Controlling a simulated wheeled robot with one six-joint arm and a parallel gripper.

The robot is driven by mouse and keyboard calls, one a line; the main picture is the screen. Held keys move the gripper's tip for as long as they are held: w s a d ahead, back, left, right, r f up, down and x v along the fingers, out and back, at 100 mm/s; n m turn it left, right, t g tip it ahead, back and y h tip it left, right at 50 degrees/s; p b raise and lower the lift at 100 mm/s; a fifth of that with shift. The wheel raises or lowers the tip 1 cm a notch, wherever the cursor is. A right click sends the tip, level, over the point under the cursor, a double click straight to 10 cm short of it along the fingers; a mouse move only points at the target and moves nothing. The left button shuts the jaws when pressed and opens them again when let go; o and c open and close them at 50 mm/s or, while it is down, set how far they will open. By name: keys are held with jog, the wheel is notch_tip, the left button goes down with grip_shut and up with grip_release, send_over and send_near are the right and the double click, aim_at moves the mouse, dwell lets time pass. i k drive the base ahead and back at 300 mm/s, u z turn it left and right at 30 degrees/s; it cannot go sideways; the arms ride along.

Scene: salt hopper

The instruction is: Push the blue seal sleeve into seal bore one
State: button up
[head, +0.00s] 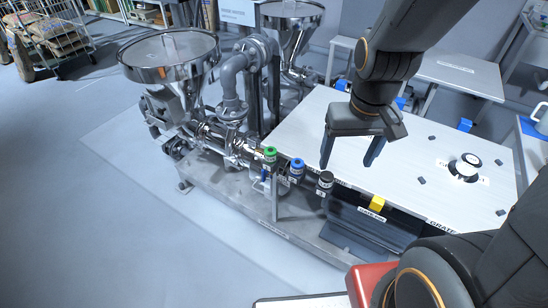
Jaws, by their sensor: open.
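The blue seal sleeve (297,167) appears as a blue-topped cylinder with dark and light bands. It stands upright between a green-topped one (269,154) and a black one (325,180), by the near left edge of the white table. My gripper (348,163) points down with its two fingers apart and nothing between them. In the picture it is to the right of the blue sleeve and apart from it. Seal bore one cannot be made out; the steel pump (238,148) stands to the left of the sleeves.
A steel hopper (170,50) and pipes rise at the left, with a second hopper (292,15) behind. The white table (430,165) carries a round white-topped item (467,165) and small dark blocks. A yellow block (377,204) is at its front.

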aim_at(297, 166)
jog(key=k, duration=1.25)
jog(key=u, duration=1)
jog(key=i, duration=1.15)
jog(key=z, duration=0.5)
jog(key=i, duration=0.55)
jog(key=z, duration=0.7)
